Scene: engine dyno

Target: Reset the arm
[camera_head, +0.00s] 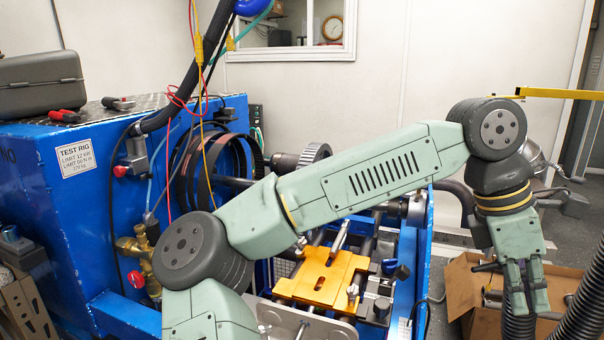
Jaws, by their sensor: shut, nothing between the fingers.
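My arm, pale green with dark grey joints, reaches up from the bottom left, across the blue test rig (95,210), to an elbow at the right. From there its last part hangs down. My gripper (529,312) points downward at the right, its fingers shut with nothing between them. It is in front of or over an open cardboard box (463,292); the gap between them cannot be judged. My arm hides part of the rig's shaft and bed.
The rig carries a belt wheel, a yellow plate (318,277) and hoses. A grey case (42,84) and red-handled tools lie on top. A yellow bar (560,94) stands near my elbow at the right. A black corrugated hose (585,305) runs beside my gripper.

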